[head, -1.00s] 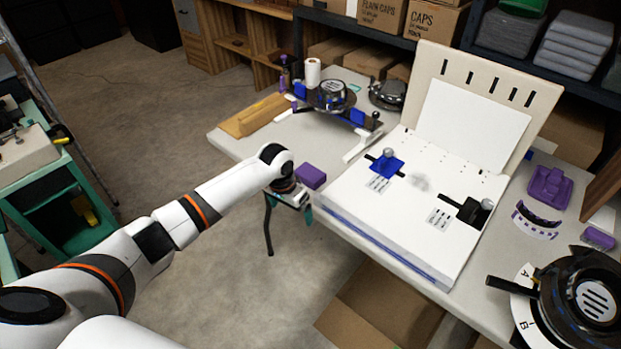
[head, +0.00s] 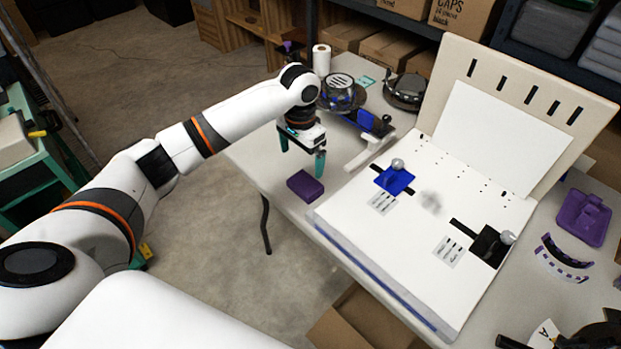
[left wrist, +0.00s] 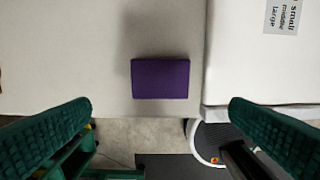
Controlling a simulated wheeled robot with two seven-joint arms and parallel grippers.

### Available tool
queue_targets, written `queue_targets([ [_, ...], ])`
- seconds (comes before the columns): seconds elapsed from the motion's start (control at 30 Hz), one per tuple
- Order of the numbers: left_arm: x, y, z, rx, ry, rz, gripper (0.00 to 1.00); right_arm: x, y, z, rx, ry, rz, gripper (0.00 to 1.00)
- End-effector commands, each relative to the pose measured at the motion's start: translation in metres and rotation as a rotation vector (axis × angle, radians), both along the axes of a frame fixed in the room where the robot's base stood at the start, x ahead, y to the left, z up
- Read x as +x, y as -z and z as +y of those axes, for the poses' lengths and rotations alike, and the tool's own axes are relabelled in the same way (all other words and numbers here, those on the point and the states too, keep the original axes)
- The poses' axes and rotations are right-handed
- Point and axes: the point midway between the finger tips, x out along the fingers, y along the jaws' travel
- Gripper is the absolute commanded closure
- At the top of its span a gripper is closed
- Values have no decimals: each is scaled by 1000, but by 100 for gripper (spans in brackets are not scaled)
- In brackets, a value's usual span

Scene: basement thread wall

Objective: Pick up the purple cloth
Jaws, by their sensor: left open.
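The purple cloth (head: 305,186) is a small folded block lying flat on the table near its front left edge, left of the white board. In the left wrist view the cloth (left wrist: 160,79) lies in the middle, on the pale table top, close to the table edge. My left gripper (head: 302,164) points down above the table, just behind the cloth in the head view. Its green fingers are wide apart and empty. In the left wrist view the left gripper's fingers (left wrist: 160,125) stand on either side of the cloth, not touching it. My right gripper is not in view.
The white board (head: 400,235) with a blue slider (head: 394,180) and a black slider (head: 488,245) takes up the table's middle. Round dark devices (head: 341,92) and a paper roll (head: 321,60) stand at the back. A purple holder (head: 583,217) lies at the right.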

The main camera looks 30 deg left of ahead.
Motion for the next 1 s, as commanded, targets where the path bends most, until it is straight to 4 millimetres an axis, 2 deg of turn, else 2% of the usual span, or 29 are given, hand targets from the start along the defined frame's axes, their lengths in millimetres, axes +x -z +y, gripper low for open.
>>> queue_targets([
  [0.1, -1, 25, 0, 0, -1, 4, 0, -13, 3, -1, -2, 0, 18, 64],
  [0.3, -1, 49, 0, 0, 0, 1, 0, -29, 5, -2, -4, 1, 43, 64],
  [0.47, -1, 61, 0, 1, 0, 2, 0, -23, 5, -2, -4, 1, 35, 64],
  [0.73, -3, 99, 2, 0, -1, 1, 0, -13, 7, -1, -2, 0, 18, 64],
  [1.0, -3, 105, 2, 1, 1, 0, 0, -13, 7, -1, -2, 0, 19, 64],
])
